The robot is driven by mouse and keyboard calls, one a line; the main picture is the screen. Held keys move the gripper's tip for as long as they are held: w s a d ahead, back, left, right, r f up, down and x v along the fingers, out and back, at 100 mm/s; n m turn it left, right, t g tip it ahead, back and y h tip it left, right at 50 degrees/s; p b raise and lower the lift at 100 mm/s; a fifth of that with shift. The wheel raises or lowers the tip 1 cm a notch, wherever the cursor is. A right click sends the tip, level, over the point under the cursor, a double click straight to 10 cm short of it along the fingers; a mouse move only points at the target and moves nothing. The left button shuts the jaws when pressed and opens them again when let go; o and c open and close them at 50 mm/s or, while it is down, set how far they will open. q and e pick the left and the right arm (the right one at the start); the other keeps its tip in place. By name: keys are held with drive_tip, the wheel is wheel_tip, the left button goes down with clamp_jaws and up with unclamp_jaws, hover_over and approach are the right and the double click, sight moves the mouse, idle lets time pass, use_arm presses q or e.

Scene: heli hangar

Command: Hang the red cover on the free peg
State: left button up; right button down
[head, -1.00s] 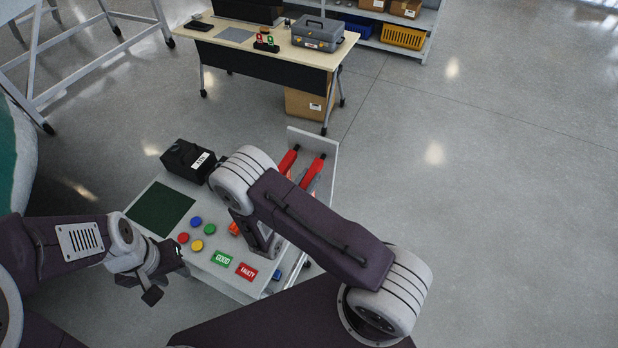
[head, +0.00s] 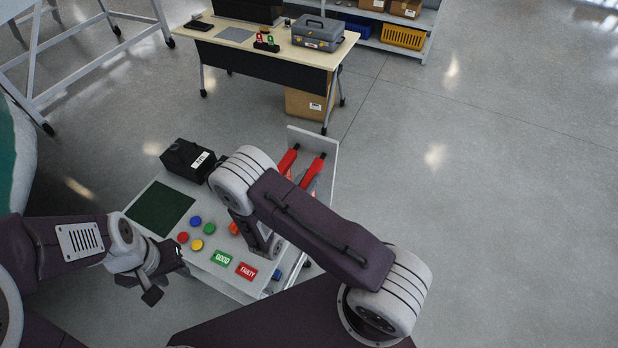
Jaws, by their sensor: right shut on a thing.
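Two long red covers, a left one (head: 288,160) and a right one (head: 312,172), hang side by side with dark ends on the upright light panel (head: 318,147) at the cart's back right. My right gripper (head: 262,240) is over the cart's right part, largely hidden by my own arm. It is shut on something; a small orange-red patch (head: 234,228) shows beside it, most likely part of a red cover. The free peg cannot be made out behind my arm. My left gripper (head: 166,278) is open and empty at the cart's front left edge.
The cart top (head: 160,183) carries a dark green mat (head: 160,209), a black labelled case (head: 188,159), several coloured buttons (head: 195,222), a green GOOD sign (head: 223,258) and a red FAULTY sign (head: 246,271). A desk (head: 270,44) stands behind. The floor at right is clear.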

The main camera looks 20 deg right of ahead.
drive_tip(key=shift+f+b, duration=0.4)
drive_tip(key=c, duration=1.1)
unclamp_jaws()
drive_tip(key=shift+s+a, duration=0.2)
drive_tip(key=shift+a, duration=0.1)
drive_tip(key=b+v, duration=0.3)
drive_tip(key=v, duration=0.5)
drive_tip(key=shift+s, duration=0.2)
drive_tip(key=shift+a+r, duration=0.1)
